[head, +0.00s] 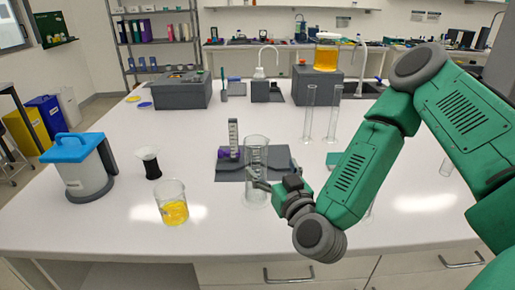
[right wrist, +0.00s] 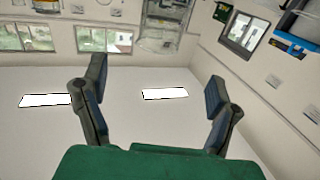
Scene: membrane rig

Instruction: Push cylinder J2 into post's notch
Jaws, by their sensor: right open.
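A tall clear glass cylinder (head: 256,152) stands upright at the front edge of a dark grey base plate; no J2 label is legible. A slim grey post (head: 233,134) with dark marks rises from the plate (head: 229,174), left of and behind the cylinder, with a purple part at its foot. I cannot make out the notch. My right gripper (head: 262,185) is low at the cylinder's right side, overlapping it in the head view; I cannot tell whether they touch. In the right wrist view its fingers (right wrist: 157,100) are spread with nothing visible between them. My left gripper is not in view.
A beaker of yellow liquid (head: 173,206), a small black-and-white vessel (head: 150,166) and a blue-lidded container (head: 82,170) stand to the left. Two tall clear cylinders (head: 308,115) (head: 333,120) stand behind the plate. Grey boxes (head: 182,94) line the back.

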